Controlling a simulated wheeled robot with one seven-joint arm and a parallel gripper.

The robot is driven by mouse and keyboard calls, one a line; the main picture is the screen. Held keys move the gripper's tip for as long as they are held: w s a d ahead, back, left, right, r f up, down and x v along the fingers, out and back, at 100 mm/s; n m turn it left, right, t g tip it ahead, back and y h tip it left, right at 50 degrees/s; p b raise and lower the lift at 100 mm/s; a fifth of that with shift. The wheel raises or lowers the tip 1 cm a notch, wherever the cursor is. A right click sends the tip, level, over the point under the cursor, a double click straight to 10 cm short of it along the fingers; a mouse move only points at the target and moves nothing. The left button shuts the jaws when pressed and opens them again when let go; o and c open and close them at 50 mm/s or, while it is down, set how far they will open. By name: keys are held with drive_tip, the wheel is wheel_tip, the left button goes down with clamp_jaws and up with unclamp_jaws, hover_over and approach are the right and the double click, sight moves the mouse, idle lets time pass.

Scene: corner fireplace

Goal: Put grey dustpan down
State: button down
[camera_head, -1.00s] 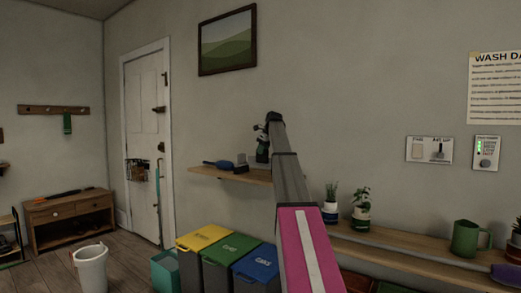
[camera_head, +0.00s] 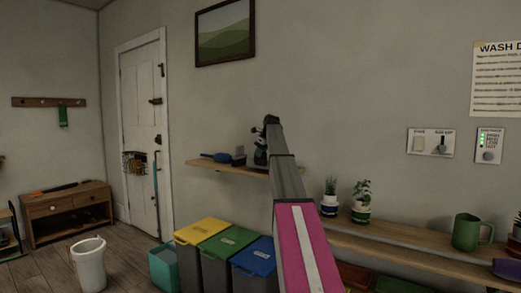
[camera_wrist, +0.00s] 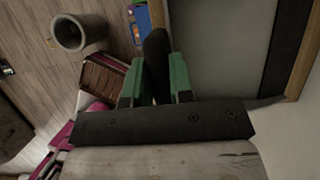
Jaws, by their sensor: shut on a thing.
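My gripper (camera_wrist: 157,72) has its green fingers closed around a dark, rounded handle (camera_wrist: 157,45) in the wrist view. I take this to be the handle of the grey dustpan; its pan cannot be made out clearly. A broad grey panel (camera_wrist: 220,45) lies right of the handle, and I cannot tell whether it belongs to the dustpan. In the head view my gripper (camera_head: 261,155) is small, at the far end of my arm, close to the wall shelf (camera_head: 208,167). What it holds is not clear there.
Yellow, green and blue-lidded bins (camera_head: 222,243) stand below. A white bucket (camera_head: 89,264) is on the floor. Plants and a green mug (camera_head: 467,232) fill the right shelf (camera_head: 385,245).

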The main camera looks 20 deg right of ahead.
drive_tip(key=shift+f, duration=0.9)
drive_tip(key=c, duration=0.9)
unclamp_jaws()
drive_tip(key=v, duration=1)
drive_tip(key=shift+s+d+r, duration=0.1)
drive_tip(key=shift+r, duration=0.3)
